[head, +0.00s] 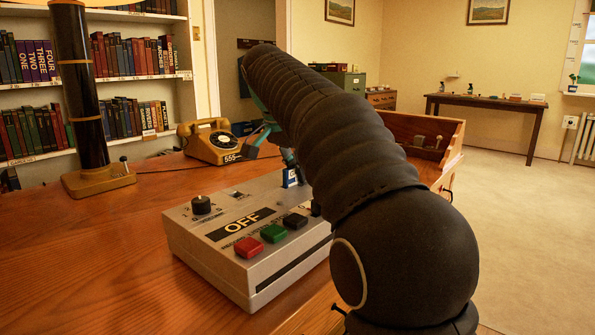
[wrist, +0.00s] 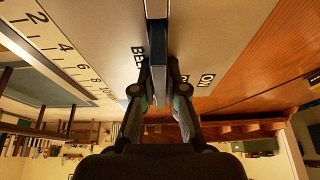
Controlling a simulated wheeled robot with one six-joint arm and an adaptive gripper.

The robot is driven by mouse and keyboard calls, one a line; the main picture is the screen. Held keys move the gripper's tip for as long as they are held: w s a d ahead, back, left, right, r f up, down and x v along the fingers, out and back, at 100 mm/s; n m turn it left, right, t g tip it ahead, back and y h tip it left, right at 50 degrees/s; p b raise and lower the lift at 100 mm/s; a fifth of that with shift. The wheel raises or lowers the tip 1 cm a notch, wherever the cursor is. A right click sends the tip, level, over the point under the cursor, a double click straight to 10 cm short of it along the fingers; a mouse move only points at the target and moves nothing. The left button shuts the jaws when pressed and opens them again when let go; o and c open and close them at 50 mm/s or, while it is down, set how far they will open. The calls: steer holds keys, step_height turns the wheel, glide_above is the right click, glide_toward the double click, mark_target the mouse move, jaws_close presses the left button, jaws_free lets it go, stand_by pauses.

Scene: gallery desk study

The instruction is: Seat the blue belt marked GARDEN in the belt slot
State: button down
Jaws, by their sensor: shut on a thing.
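A small blue piece with a pale label, which looks like the blue belt (head: 291,178), stands upright at the back right of the grey machine's top. Its lettering is too small to read. My gripper (head: 284,155) is above it, largely behind my arm. In the wrist view my gripper's fingers (wrist: 158,75) are closed on the belt's dark blue body (wrist: 157,40), beside partly hidden lettering beginning "BE". The belt slot is hidden, so I cannot tell how deep the belt sits. The grey machine (head: 240,235) has an OFF display.
The machine carries a black knob (head: 201,205), a red button (head: 249,248) and a green button (head: 273,233). A yellow telephone (head: 210,145) and a dark column on a base (head: 98,180) stand behind. A wooden tray (head: 440,135) is at right. The desk's left front is clear.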

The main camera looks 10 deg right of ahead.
steer(key=shift+s+f+b, duration=0.1)
steer(key=shift+f+b, duration=0.25)
steer(key=shift+f, duration=0.75)
steer(key=c, duration=1.2)
jaws_free()
steer(key=shift+d+f, duration=0.1)
steer(key=shift+a+r+p, duration=0.2)
steer(key=shift+r+p, duration=0.15)
steer(key=shift+r, duration=0.25)
steer(key=p+v, duration=0.4)
steer(key=v, duration=0.8)
steer(key=shift+w+r, duration=0.25)
steer(key=shift+r, duration=0.2)
steer(key=shift+s+d, duration=0.1)
